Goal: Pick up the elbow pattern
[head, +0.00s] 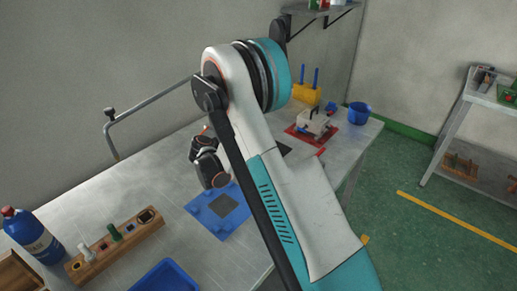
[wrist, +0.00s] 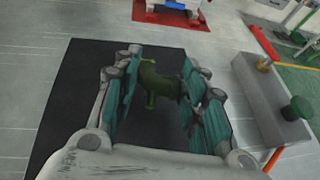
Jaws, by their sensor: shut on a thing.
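The elbow pattern (wrist: 160,84) is a dark green bent pipe shape in the middle of the wrist view. My gripper (wrist: 165,92) is shut on it, with teal-padded fingers on its left and right sides. The pattern is over a black mat (wrist: 70,85); I cannot tell whether it touches the mat. In the head view, my arm hides the pattern and the gripper's fingertips, and only a piece of the black mat (head: 284,149) shows beside the arm.
A blue plate (head: 228,224), wooden rack (head: 100,258), blue bottle (head: 34,236) and blue tray (head: 165,278) are nearer. A red-based fixture (head: 312,127) and blue cup (head: 359,112) are farther back.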

